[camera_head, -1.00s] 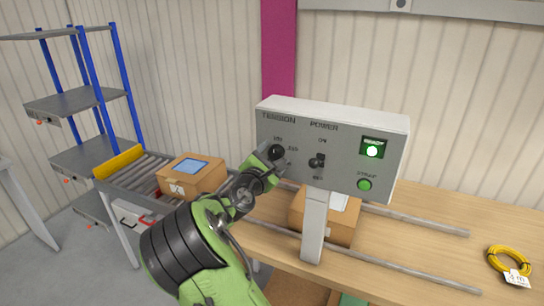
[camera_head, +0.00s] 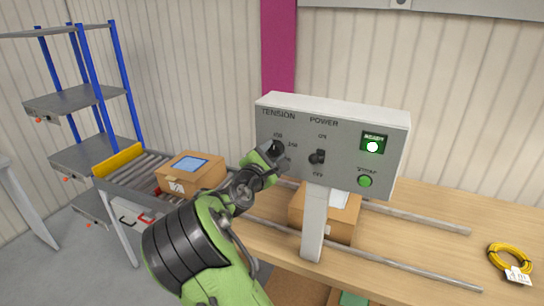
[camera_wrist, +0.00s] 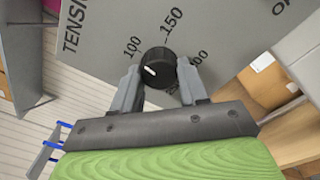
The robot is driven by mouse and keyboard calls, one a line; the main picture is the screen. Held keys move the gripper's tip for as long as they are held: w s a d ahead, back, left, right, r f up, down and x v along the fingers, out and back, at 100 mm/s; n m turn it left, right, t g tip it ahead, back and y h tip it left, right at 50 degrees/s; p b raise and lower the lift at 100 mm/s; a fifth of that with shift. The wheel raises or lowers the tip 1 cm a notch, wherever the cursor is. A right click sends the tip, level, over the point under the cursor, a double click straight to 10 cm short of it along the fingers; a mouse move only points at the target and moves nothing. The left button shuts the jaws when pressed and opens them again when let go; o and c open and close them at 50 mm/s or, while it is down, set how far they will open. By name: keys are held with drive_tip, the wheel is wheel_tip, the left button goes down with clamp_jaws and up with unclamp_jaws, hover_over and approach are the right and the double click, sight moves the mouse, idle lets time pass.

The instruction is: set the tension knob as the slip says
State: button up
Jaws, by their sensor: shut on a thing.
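The grey control panel (camera_head: 335,185) has a black tension knob (camera_head: 278,147) at its left, under the word TENSION. In the wrist view the knob (camera_wrist: 160,63) has marks 100, 150 and 200 around it. Its short white pointer line lies on the left side of the knob, below the 100 in that picture. My gripper (camera_head: 268,156) is at the panel face. In the wrist view its two fingers (camera_wrist: 158,68) are shut on the knob, one on each side. A white paper (camera_head: 339,199) lies on a carton behind the panel post; no writing on it is readable.
A black power switch (camera_head: 317,157), a lit ready light (camera_head: 372,146) and a green button (camera_head: 365,181) sit right of the knob. A yellow cable coil (camera_head: 510,259) with a tag lies at the bench's right. A carton (camera_head: 190,174) stands on the roller conveyor at left.

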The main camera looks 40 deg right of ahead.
drive_tip(key=m+b, duration=0.2)
drive_tip(key=m, duration=0.1)
drive_tip(key=m+b, duration=0.1)
drive_tip(key=shift+f+m, duration=0.25)
drive_tip(key=shift+m, duration=0.05)
drive_tip(key=m+b, duration=0.3)
drive_tip(key=shift+m+h, duration=0.3)
drive_tip(key=m+b, duration=0.6)
drive_tip(key=m, duration=0.1)
drive_tip(key=shift+m, duration=0.3)
drive_tip(key=m+b, duration=0.4)
drive_tip(key=m, duration=0.1)
drive_tip(key=shift+m+g, duration=0.4)
drive_tip(key=m+b, duration=0.2)
drive_tip(key=m, duration=0.3)
drive_tip(key=shift+r+m+h, duration=0.15)
drive_tip(key=shift+m+h, duration=0.15)
drive_tip(key=shift+w, duration=0.1)
drive_tip(key=o, duration=1.1)
drive_tip(key=shift+r, duration=0.1)
drive_tip(key=shift+c, duration=0.2)
